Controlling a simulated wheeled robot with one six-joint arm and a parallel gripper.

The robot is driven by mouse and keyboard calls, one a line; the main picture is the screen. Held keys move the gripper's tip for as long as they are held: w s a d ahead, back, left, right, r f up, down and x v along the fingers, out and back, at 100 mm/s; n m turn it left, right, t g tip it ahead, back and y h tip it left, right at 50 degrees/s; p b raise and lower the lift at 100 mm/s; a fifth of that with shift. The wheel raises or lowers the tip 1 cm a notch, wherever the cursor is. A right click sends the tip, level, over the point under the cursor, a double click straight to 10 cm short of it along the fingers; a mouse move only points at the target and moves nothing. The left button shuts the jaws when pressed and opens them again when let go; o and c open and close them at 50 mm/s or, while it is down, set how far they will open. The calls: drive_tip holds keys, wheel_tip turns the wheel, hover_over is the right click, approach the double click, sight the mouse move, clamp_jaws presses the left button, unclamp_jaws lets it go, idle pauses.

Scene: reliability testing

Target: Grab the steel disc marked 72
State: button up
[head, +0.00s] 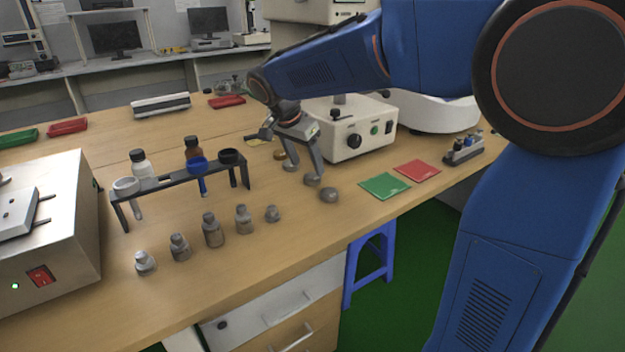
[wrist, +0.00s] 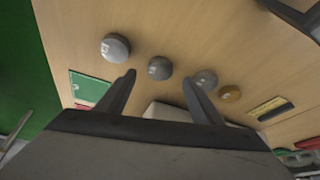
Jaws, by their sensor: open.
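Several small round discs lie in a row on the wooden bench. In the wrist view, one grey disc (wrist: 116,47) is left of my gripper (wrist: 160,79), and it shows in the head view (head: 329,195). A second grey disc (wrist: 160,68) appears between my fingertips. A third grey disc (wrist: 206,77) is partly behind the right finger, with a brass-coloured disc (wrist: 229,93) beyond it. The two left grey discs bear marks too small to read, so I cannot tell which is 72. My gripper is open, pointing down over the row, and holds nothing.
A white instrument box (head: 355,130) stands close behind my gripper. A green card (head: 385,186) and red card (head: 417,170) lie right. A tube rack (head: 180,180) and several grey weights (head: 213,230) stand left. The bench front has free room.

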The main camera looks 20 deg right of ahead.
sight(311, 177)
drive_tip(key=shift+x, duration=2.35)
drive_tip(key=shift+a, duration=0.1)
drive_tip(key=shift+c, duration=0.7)
drive_tip(key=c, duration=1.2)
